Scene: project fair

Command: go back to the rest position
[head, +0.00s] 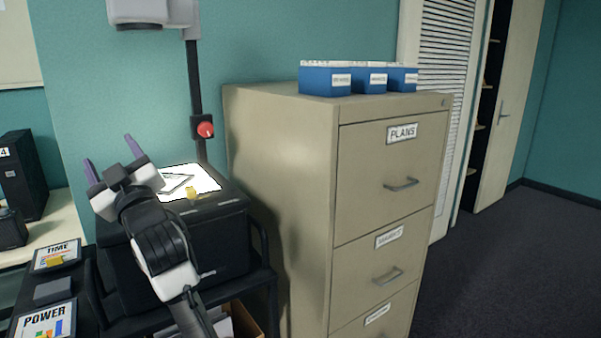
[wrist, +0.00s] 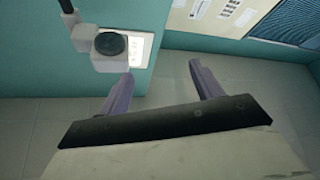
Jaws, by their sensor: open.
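My gripper (head: 113,158) is raised in the head view, in front of the teal wall and left of the overhead projector (head: 205,205). Its two purple fingers stand apart with nothing between them. In the wrist view my gripper (wrist: 162,85) also shows its fingers spread and empty. The projector's lit glass plate carries a sheet with a drawing and a small yellow piece (head: 196,193). My arm hides part of the projector's body.
A beige filing cabinet (head: 280,150) stands right of the projector, with blue card boxes (head: 327,82) on top. The projector's post with a red knob (head: 206,129) rises close to my gripper. Labelled boards (head: 57,254) lie at lower left. Open carpet (head: 510,260) lies at right.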

